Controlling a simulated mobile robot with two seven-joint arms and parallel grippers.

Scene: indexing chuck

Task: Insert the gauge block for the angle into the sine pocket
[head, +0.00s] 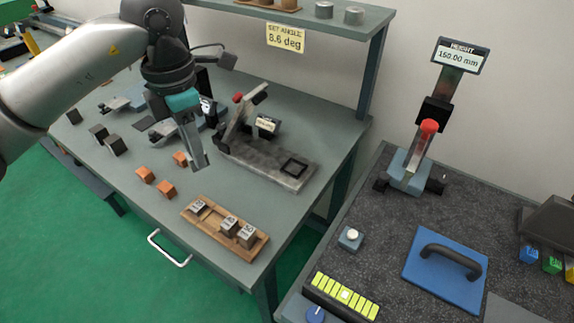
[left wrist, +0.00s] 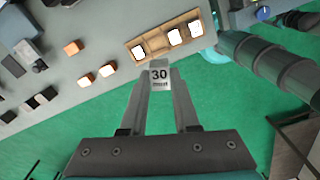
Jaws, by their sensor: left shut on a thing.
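My left gripper (head: 201,164) is above the table, left of the sine fixture. In the left wrist view its fingertips (left wrist: 159,82) are shut on a pale gauge block marked 30 (left wrist: 159,74). In the head view I cannot clearly make out that block at the fingertips. The sine fixture (head: 262,160) is a dark grey base with a tilted bar and red knob at its left end. A dark-edged square pocket (head: 294,168) lies near its right end. A sign (head: 286,38) reads SET ANGLE 8.6 deg. My right gripper is not in view.
A wooden tray (head: 214,229) near the table's front edge holds the other gauge blocks (head: 230,224), with a gap between them. Orange blocks (head: 166,189) and dark blocks (head: 115,145) lie to the left. A height gauge (head: 428,128) reading 150.00 mm stands on the right bench.

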